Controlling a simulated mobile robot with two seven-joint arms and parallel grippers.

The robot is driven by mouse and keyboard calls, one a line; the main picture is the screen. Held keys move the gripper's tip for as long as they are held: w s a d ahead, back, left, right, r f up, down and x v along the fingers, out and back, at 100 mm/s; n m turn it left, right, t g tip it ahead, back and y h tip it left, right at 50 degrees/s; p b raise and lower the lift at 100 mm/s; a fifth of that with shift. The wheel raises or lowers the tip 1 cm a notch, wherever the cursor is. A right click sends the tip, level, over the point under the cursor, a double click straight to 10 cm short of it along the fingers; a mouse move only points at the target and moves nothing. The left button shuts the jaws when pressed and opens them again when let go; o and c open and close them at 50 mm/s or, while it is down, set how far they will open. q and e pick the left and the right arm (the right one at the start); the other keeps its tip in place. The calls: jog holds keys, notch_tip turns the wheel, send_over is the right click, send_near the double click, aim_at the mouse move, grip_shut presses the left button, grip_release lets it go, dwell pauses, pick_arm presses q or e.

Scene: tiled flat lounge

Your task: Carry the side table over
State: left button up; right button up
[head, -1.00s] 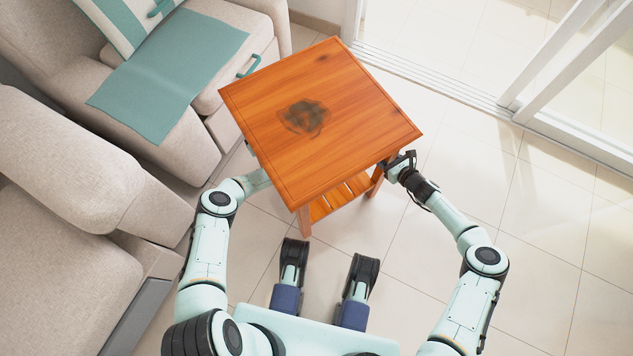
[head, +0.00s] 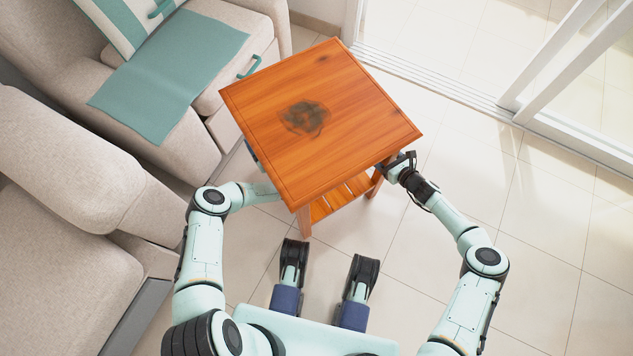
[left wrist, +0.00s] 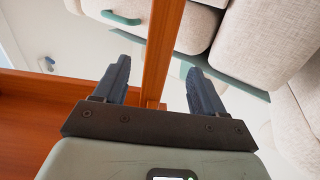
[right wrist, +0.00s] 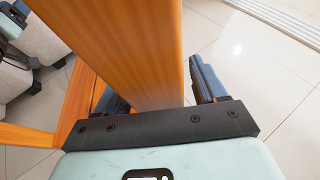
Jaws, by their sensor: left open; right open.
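The side table (head: 345,105) is orange-brown wood with a square top, a dark stain on it and a slatted lower shelf (head: 338,198). It stands upright on the floor in front of me. My left gripper (left wrist: 155,85) is open, with a table leg (left wrist: 162,50) between its two fingers; in the head view it is hidden under the tabletop's left edge. My right gripper (right wrist: 160,90) is open around another leg (right wrist: 130,40), one finger on each side. In the head view my right gripper (head: 403,165) is at the table's right corner.
A beige sofa (head: 70,170) with a teal cloth (head: 170,72) and striped cushion stands close on the left. A sliding glass door frame (head: 570,60) is at the upper right. Tiled floor (head: 520,230) is clear on the right.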

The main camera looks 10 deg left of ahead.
jog(key=v, duration=1.2)
dwell(0.3)
